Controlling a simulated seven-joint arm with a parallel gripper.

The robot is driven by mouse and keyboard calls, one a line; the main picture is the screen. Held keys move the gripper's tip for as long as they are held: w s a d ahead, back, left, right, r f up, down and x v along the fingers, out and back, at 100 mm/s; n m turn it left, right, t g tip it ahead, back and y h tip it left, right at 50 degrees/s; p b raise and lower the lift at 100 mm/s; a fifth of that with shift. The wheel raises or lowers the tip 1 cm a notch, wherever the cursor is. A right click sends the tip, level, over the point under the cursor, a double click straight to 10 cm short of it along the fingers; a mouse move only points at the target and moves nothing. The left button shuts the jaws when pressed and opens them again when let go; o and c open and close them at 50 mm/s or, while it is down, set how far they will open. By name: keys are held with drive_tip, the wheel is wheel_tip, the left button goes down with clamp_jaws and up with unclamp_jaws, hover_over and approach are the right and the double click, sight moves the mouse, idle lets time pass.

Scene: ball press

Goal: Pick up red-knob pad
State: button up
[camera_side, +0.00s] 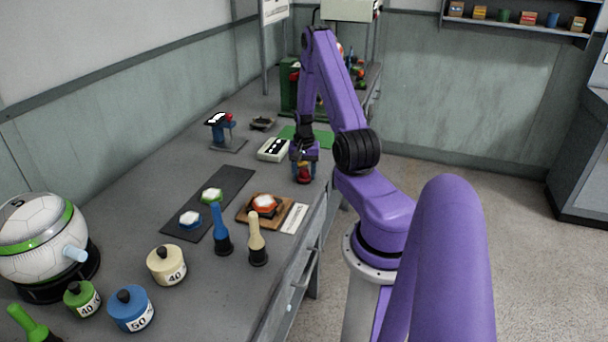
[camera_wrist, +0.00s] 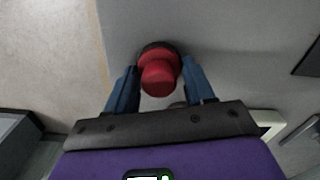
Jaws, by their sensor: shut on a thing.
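The red-knob pad (camera_wrist: 158,76) is between the two blue fingers of my gripper (camera_wrist: 160,70) in the wrist view. It has a red knob on a wider red collar, with a dark base partly hidden behind it. In the side view the red-knob pad (camera_side: 304,174) shows just below my gripper (camera_side: 304,164), near the front edge of the grey bench. My gripper points down and is shut on the pad. I cannot tell whether its base touches the bench.
A white box (camera_side: 273,149) and a green mat (camera_side: 314,136) lie just behind my gripper. A wooden board (camera_side: 247,219) with a red-orange hexagonal piece (camera_side: 264,204), a black mat (camera_side: 232,187) and two handled tools, blue (camera_side: 220,225) and cream (camera_side: 256,235), stand nearer the camera.

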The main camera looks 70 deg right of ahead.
drive_tip(key=shift+r, duration=0.45)
wheel_tip(320, 180, up, 2)
drive_tip(key=s+a+r, duration=0.8)
drive_tip(key=a+r, duration=0.2)
drive_tip(key=a, duration=0.1)
drive_tip(key=shift+s, duration=0.25)
drive_tip(key=shift+a, duration=0.1)
